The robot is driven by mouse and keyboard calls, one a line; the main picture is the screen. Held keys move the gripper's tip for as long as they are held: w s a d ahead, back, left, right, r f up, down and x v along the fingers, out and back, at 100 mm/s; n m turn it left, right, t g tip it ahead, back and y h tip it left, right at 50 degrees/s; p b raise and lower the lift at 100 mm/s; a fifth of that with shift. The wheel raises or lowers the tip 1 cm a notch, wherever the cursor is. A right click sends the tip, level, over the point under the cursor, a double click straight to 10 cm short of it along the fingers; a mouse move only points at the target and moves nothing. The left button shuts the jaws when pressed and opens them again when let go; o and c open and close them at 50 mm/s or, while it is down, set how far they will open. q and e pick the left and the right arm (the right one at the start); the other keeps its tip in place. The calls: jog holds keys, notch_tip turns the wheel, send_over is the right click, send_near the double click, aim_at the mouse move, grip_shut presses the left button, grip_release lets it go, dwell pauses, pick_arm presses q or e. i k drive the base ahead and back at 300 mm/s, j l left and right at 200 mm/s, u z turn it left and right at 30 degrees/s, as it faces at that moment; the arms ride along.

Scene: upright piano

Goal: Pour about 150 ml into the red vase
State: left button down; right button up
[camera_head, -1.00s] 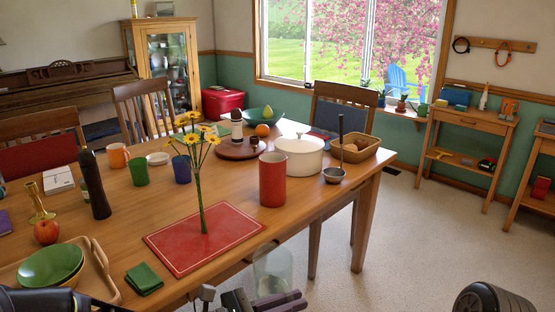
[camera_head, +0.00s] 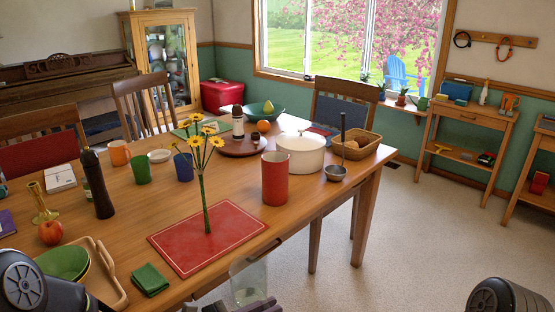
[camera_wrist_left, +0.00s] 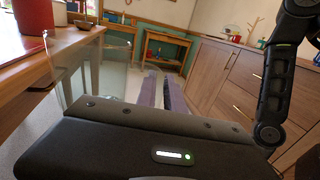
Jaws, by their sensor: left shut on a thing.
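The red vase (camera_head: 275,179) stands upright near the right end of the table, and its lower part shows at the upper left of the left wrist view (camera_wrist_left: 30,17). My left gripper (camera_head: 252,306) is low at the bottom edge of the head view, in front of the table edge. Its purple fingers (camera_wrist_left: 163,92) are shut on a clear glass vessel (camera_head: 249,280), which also shows in the left wrist view (camera_wrist_left: 92,72). I cannot make out the liquid in it. The vessel is below and apart from the vase. My right gripper is out of view.
Tall yellow flowers (camera_head: 204,165) stand upright on the red mat (camera_head: 180,252), left of the vase. A white pot (camera_head: 301,155), a ladle (camera_head: 336,172) and a basket (camera_head: 369,148) are behind the vase. Floor is open right of the table (camera_head: 372,195).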

aim_at(275, 164)
jog(key=i+l, duration=0.15)
jog(key=l, duration=0.25)
jog(key=i+l+z, duration=0.1)
jog(key=l, duration=0.3)
jog(key=i+l, duration=0.3)
jog(key=l+z, duration=0.05)
jog(key=l, duration=0.1)
